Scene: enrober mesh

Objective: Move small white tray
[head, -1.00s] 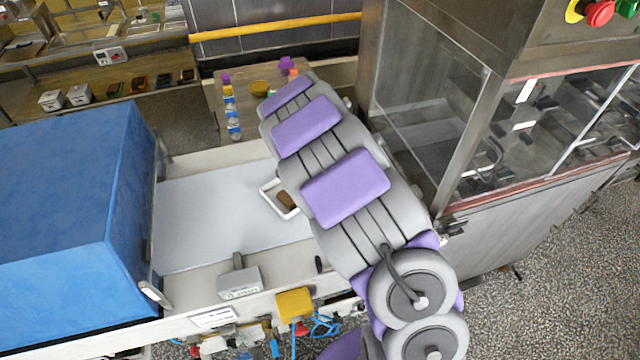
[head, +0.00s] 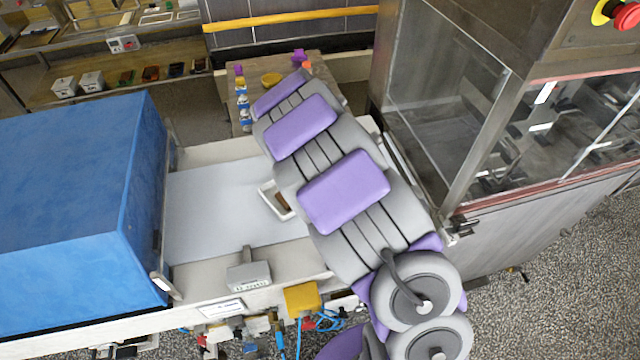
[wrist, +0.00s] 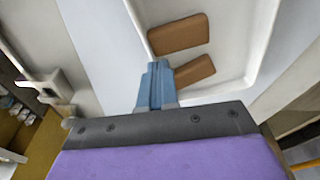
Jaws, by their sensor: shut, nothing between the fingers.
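The small white tray (head: 267,192) lies on the pale grey belt, partly hidden behind my arm in the head view. The wrist view shows the tray (wrist: 228,60) close up, with two brown blocks (wrist: 180,34) inside it. My gripper (wrist: 157,68) is shut and empty. In the wrist view its blue fingers overlap the tray's near left corner and the lower brown block (wrist: 194,72). I cannot tell whether the fingers touch the tray. In the head view the gripper is hidden by my arm.
A large blue cover (head: 70,180) stands left of the pale belt (head: 205,215). A grey box (head: 249,275) sits on the front edge. A glass-walled machine (head: 450,100) stands at the right. A table with small colourful items (head: 271,79) is at the back. Bare belt lies left of the tray.

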